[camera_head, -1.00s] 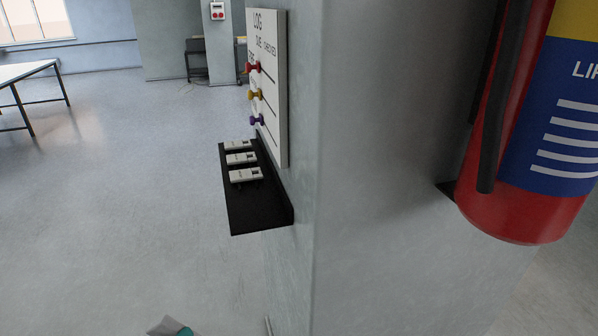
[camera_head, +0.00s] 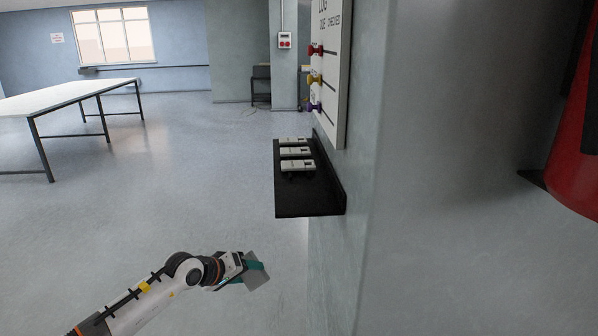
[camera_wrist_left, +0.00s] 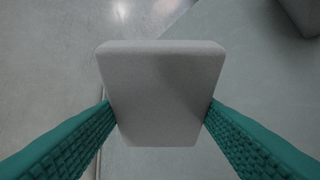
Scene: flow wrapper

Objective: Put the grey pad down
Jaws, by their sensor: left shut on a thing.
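The grey pad (camera_wrist_left: 160,90) is a flat, rounded block. In the left wrist view it sits between the two teal ridged fingers of my left gripper (camera_wrist_left: 158,118), which is shut on it. In the head view the left gripper (camera_head: 246,270) is low in the middle, left of the wall, with the grey pad (camera_head: 256,277) at its tip over the floor. No surface touches the pad from below. My right gripper does not show.
A black wall shelf (camera_head: 300,205) holding several small light devices (camera_head: 297,165) is above and right of the gripper. A board (camera_head: 333,70) with coloured knobs hangs above it. A red extinguisher (camera_head: 578,150) is at far right. A white table (camera_head: 60,97) stands at left; the floor between is clear.

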